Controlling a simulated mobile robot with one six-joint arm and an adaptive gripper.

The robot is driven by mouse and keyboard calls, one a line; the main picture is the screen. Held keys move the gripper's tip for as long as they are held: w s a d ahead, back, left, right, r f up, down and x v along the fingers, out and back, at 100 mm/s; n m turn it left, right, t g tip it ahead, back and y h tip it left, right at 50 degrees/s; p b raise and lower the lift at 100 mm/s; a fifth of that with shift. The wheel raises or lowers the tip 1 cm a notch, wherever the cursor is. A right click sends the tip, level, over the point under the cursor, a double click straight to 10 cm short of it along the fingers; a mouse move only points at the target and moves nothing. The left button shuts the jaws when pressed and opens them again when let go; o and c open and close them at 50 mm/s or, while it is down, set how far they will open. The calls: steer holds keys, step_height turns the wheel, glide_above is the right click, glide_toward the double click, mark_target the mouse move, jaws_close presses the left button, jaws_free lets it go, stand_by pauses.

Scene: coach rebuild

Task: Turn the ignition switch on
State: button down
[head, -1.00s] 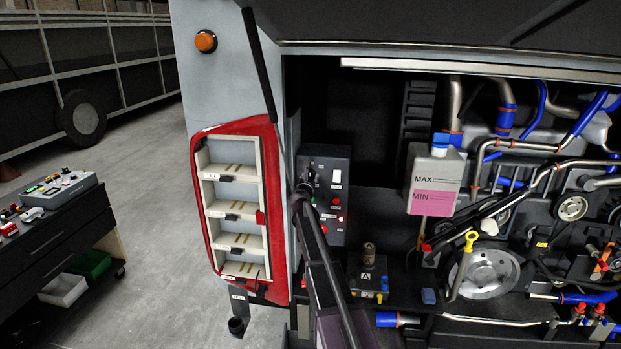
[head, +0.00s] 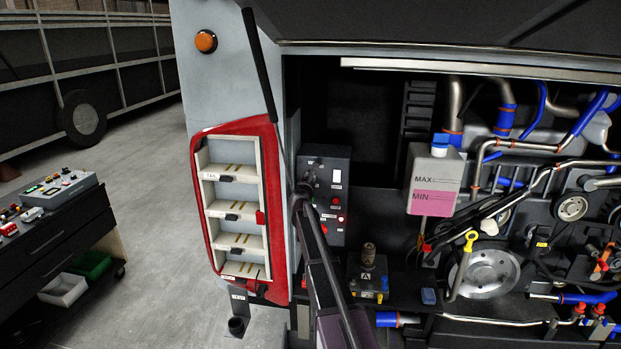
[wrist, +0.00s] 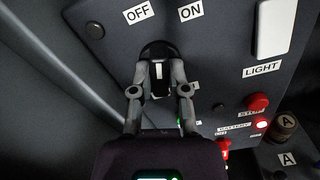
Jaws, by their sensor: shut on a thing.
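The ignition switch (wrist: 157,88) is a black rotary knob with a white mark, set in the dark panel. In the wrist view my gripper (wrist: 160,70) is shut on it, one finger on each side. The OFF label (wrist: 139,13) is above it to the left and the ON label (wrist: 190,11) above it to the right. The white mark points roughly up the picture, between the labels; its exact setting is hard to tell. In the head view my gripper (head: 302,190) is at the left side of the control panel (head: 338,165), and my arm hides the switch.
Beside the switch are a white rocker (wrist: 274,28) labelled LIGHT, a red STOP button (wrist: 258,103) and a lit red lamp (wrist: 261,123). A coolant tank (head: 436,165) and engine pipes fill the right. A red-framed shelf bay (head: 275,190) is close on the left.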

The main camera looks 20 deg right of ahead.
steer(key=shift+w+m, duration=0.1)
steer(key=shift+m, duration=4.1)
steer(key=shift+c, duration=2.2)
jaws_free()
steer(key=v, duration=0.9)
